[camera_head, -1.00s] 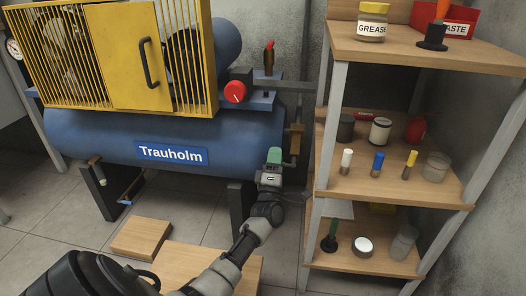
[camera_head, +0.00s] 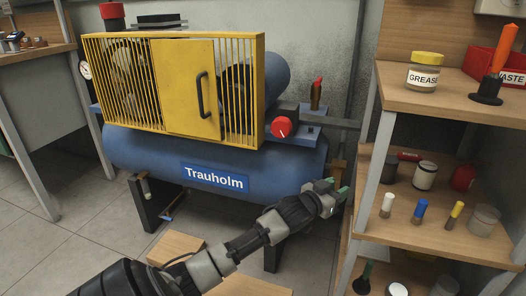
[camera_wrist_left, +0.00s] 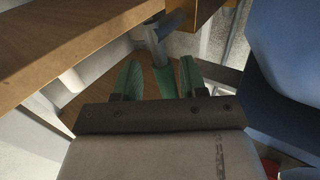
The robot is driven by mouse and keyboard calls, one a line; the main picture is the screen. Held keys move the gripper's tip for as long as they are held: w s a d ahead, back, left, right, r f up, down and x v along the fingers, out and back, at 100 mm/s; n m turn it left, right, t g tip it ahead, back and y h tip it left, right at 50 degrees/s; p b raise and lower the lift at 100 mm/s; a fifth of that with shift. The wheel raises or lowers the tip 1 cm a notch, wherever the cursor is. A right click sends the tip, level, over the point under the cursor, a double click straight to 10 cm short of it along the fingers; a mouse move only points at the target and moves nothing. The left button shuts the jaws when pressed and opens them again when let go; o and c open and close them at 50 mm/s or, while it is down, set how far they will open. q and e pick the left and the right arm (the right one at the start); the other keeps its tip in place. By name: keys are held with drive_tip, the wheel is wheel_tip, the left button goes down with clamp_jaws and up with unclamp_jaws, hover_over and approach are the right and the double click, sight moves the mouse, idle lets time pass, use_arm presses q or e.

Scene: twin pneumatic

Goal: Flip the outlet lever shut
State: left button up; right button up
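The compressor's blue tank (camera_head: 140,150), marked Trauholm, stands left of my left gripper (camera_head: 335,186). A red-handled lever (camera_head: 318,85) stands upright on the bracket above the tank. In the left wrist view, the open fingers (camera_wrist_left: 160,80) show with a green piece between them, which I cannot identify. A yellow-brown part (camera_wrist_left: 208,12) lies beyond them. My right gripper is not in view.
A wooden shelf unit (camera_head: 400,236) with jars and small bottles stands close to the right of the gripper. A red knob (camera_head: 282,127) sits on the tank's bracket. A wooden board (camera_head: 175,246) lies on the floor. A workbench (camera_head: 35,45) is at left.

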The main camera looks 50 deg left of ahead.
use_arm(q)
drive_tip(key=s+p, duration=0.4)
drive_tip(key=s, duration=0.6)
drive_tip(key=s+a+f+n+g+y+p, duration=0.15)
drive_tip(key=s+f+g+p, duration=0.3)
drive_tip(key=f+p, duration=0.6)
drive_tip(key=s+d+f+g+p, duration=0.2)
drive_tip(key=s+f+g+p, duration=0.1)
drive_tip(key=s+p, duration=0.4)
drive_tip(key=s+d+f+m+g+p, duration=0.1)
drive_tip(key=s+d+f+g+p, duration=0.2)
drive_tip(key=s+p, duration=0.4)
drive_tip(key=shift+s, duration=0.1)
